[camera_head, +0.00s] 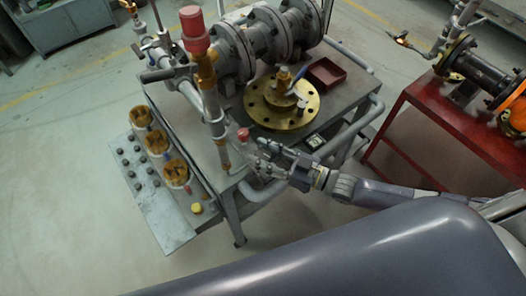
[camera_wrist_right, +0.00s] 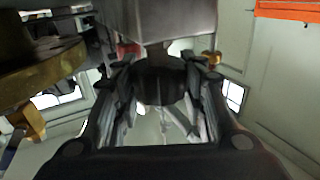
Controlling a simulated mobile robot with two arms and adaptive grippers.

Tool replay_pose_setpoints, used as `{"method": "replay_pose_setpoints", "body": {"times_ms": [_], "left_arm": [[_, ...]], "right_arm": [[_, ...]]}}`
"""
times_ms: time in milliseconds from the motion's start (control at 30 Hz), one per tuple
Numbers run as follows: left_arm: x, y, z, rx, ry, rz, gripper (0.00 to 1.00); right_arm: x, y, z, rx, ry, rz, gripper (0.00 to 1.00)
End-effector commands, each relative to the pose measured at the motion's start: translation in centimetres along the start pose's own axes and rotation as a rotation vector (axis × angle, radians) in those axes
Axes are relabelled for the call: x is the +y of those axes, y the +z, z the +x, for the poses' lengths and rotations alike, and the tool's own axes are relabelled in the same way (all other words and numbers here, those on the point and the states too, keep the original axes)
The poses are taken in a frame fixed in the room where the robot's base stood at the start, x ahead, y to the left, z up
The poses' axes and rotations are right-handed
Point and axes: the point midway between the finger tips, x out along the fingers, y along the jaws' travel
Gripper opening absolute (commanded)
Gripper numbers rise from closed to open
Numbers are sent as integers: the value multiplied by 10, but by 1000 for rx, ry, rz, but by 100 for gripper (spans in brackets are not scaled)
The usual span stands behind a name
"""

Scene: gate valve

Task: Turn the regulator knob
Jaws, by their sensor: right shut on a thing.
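My right gripper (camera_head: 262,152) reaches in from the right at the front corner of the grey cart (camera_head: 215,188). In the right wrist view its fingers (camera_wrist_right: 160,106) are closed around a dark rounded knob (camera_wrist_right: 160,78), under a grey metal block (camera_wrist_right: 165,18). I take this to be the regulator knob. The fingers and the pipework hide it in the head view. A small red cap (camera_head: 242,134) shows just beyond the fingers, and a bit of red (camera_wrist_right: 128,50) shows beside them in the wrist view. My left gripper is not in view.
A brass flange (camera_head: 258,112) and an open dark red box (camera_head: 326,73) sit on the cart. A vertical pipe with a large red cap (camera_head: 196,28) stands to the left. A red table (camera_head: 432,112) with a black pipe is at the right. Floor is free at the lower left.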

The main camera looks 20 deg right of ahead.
Motion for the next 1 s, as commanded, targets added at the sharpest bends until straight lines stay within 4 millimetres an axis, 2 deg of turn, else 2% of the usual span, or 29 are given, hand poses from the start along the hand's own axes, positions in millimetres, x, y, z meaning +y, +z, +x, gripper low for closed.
{"method": "replay_pose_setpoints", "body": {"times_ms": [167,200,300,600,733,867,1000], "left_arm": [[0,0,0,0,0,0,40],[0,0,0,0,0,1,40],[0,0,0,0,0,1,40],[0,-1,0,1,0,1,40],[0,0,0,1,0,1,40],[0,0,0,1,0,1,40],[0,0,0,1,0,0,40]], "right_arm": [[0,-2,1,5,-1,-1,14],[0,-2,1,5,-1,-1,40],[0,-2,1,4,-2,-1,60],[0,-1,0,2,-2,0,60],[0,0,-7,-1,-1,0,60],[0,1,-28,-3,-1,-1,60],[0,1,-59,-4,-1,0,60]]}}
